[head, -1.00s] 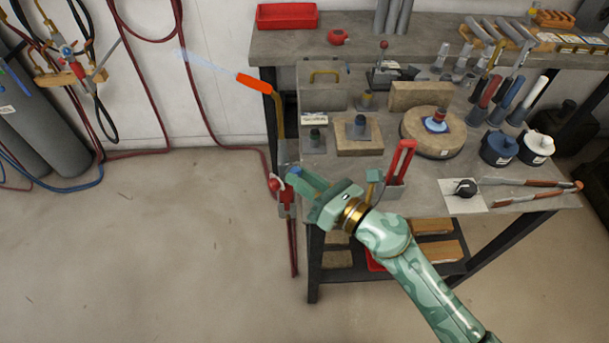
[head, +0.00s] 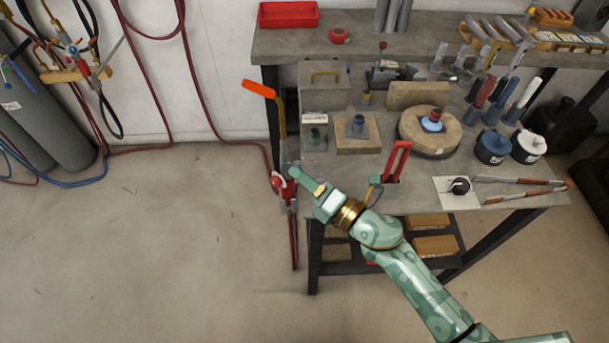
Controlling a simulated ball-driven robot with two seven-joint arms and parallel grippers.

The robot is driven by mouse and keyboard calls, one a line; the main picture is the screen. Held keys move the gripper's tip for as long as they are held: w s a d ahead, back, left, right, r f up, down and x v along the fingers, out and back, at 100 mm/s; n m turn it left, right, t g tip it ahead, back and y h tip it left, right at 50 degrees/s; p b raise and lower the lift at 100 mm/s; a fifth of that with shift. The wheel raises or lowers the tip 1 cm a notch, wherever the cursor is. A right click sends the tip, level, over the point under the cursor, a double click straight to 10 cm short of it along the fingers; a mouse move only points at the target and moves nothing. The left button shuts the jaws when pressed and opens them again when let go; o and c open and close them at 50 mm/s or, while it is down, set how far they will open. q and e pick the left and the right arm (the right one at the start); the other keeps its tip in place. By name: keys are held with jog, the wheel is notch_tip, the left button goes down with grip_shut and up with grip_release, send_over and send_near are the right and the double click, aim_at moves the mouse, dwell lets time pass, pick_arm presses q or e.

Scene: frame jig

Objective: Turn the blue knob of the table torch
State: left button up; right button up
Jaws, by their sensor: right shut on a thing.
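The table torch (head: 281,120) stands upright at the table's left edge, with an orange nozzle (head: 259,88) pointing up and left. No flame shows at the nozzle. Low on the torch are red valve parts (head: 277,184), with red hoses hanging below. My right gripper (head: 296,173) reaches in from the lower right and is shut at the torch's lower body, on the blue knob. The knob itself is hidden by the fingers. My left gripper is not in view.
The work table (head: 400,190) holds blocks, a round stone disc (head: 430,146), a red-handled tool (head: 396,161), pots and rods. Gas cylinders (head: 50,125) stand at the far left. The floor left of the table is clear.

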dwell(0.5)
jog(key=o, duration=1)
jog(key=r+b+v, duration=0.1)
jog(key=v, duration=1.5)
jog(key=shift+f, duration=0.45)
jog(key=shift+s+d, duration=0.1)
jog(key=shift+s, duration=0.05)
